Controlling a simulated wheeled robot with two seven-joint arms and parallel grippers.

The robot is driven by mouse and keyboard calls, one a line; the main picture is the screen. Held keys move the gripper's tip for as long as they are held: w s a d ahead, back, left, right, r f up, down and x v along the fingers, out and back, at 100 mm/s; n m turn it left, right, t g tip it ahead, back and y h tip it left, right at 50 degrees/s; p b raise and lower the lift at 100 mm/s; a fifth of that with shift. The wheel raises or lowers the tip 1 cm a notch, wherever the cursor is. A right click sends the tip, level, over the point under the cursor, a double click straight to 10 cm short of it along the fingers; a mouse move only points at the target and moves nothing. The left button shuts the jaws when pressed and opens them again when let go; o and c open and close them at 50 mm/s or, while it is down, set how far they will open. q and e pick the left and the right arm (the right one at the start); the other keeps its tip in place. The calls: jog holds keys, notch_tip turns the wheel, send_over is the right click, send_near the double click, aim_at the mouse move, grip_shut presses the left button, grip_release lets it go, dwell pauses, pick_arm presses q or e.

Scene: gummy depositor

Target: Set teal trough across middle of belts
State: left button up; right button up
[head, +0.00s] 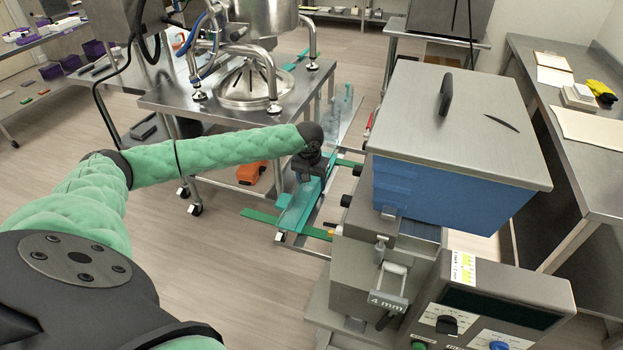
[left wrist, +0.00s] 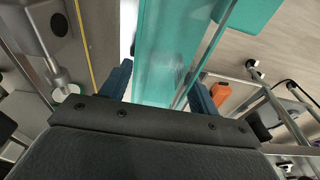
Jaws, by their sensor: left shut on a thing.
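The teal trough (head: 298,209) is a long, narrow channel between the steel table and the blue-sided machine in the head view. In the left wrist view the trough (left wrist: 166,50) runs lengthwise between the fingers. My left gripper (head: 306,176) is over the trough and shut on it; its dark blue fingertips (left wrist: 160,88) are on either side of it. Green belt strips show beside the trough, one at the near left (head: 260,216) and one at the far right (head: 347,162). My arm and gripper hide part of the trough, and I cannot tell whether it rests on the belts. My right gripper is out of view.
The blue-sided machine with a grey lid (head: 460,125) stands close on the right. A steel table (head: 180,100) with a metal hopper (head: 258,85) stands on the left. An orange object (head: 250,172) is below it. Open floor (head: 215,255) lies in front.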

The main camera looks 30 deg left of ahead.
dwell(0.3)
pick_arm(q)
jog(key=o, duration=1.4)
jog(key=shift+f, duration=0.1)
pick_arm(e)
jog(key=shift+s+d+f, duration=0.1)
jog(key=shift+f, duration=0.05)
pick_arm(q)
jog(key=shift+r, duration=0.4)
jog(key=r+b, duration=0.1)
jog(key=r, duration=0.2)
jog(key=s+r+b, duration=0.1)
jog(key=r, duration=0.3)
jog(key=r+b, duration=0.2)
jog(key=r, duration=0.2)
jog(key=shift+s+d+r, duration=0.15)
jog(key=shift+s+d, duration=0.05)
jog(key=shift+s, duration=0.2)
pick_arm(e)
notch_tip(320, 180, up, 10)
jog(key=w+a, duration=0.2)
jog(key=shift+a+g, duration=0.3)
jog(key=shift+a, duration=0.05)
